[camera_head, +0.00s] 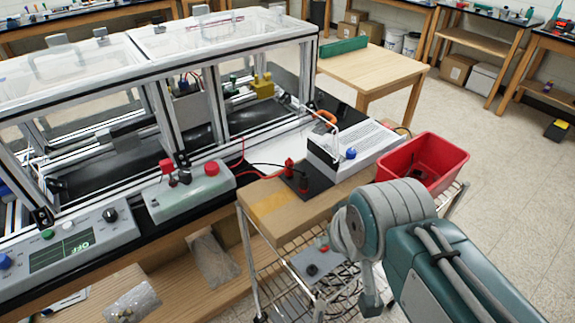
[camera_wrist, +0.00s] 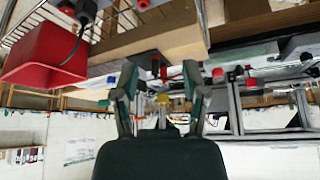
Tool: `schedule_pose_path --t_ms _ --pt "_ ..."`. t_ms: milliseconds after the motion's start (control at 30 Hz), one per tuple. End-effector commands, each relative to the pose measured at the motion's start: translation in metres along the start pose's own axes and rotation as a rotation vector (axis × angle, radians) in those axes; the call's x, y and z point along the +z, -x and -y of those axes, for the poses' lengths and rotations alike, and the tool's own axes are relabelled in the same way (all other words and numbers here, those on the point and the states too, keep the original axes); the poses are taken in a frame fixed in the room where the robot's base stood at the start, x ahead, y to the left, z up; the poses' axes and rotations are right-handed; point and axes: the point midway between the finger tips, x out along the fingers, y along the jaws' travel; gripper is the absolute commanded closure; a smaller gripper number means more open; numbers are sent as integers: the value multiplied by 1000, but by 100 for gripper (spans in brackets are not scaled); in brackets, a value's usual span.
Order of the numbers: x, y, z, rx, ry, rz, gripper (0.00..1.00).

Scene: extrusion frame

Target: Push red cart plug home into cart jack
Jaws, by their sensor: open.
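A red plug (camera_head: 289,167) stands upright on a small black plate (camera_head: 316,183) on the wooden cart top. I cannot tell which holds the jack or how deep the plug sits. A red piece on the cart also shows between the fingers in the wrist view (camera_wrist: 163,73), beyond the fingertips. My gripper (camera_wrist: 159,70) is open and empty, its two fingers spread. In the head view the gripper hangs below my grey wrist, partly hidden, at the cart's near right side.
A white box (camera_head: 355,150) with a blue knob and a red bin (camera_head: 423,162) stand at the plate's right. A grey control box (camera_head: 190,190) with a red button is at left, before the clear-walled extrusion frame. The cart top's near left part (camera_head: 275,208) is bare.

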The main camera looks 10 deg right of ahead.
Motion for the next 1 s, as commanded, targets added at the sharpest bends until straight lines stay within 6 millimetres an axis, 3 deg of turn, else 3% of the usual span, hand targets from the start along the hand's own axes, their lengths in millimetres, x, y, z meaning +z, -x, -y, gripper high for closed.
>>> schedule_pose_path --t_ms 133,233,567,767,1000 --pt "-5 1 0 0 5 6 30" --pt "-21 1 0 0 23 34 30" --pt "-114 -17 0 -13 139 180 30" --pt "-167 -46 0 -29 210 269 30" --pt "-220 -99 0 -56 294 376 30"
